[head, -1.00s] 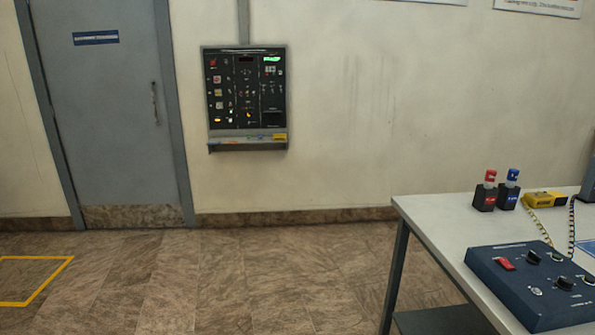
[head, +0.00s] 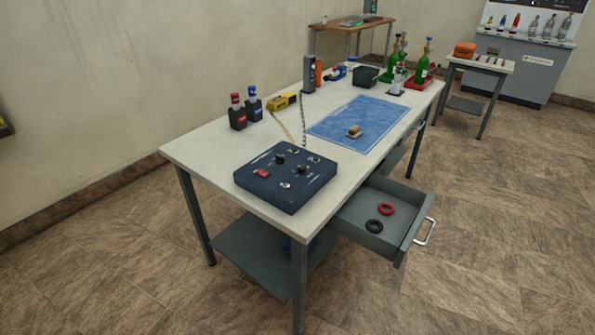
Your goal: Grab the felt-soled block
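A small tan block (head: 354,131) sits on the blue mat (head: 375,113) on the white workbench, near the mat's front edge. It is the likely felt-soled block, but its underside is hidden and it is too small to make out felt. My gripper is not in the head view.
A dark blue control box (head: 286,177) stands on the bench's near end. An open drawer (head: 408,239) with a red and a black ring juts out at the front right. Green bottles (head: 421,65) and a dark bin (head: 366,75) stand at the far end. Floor to the right is clear.

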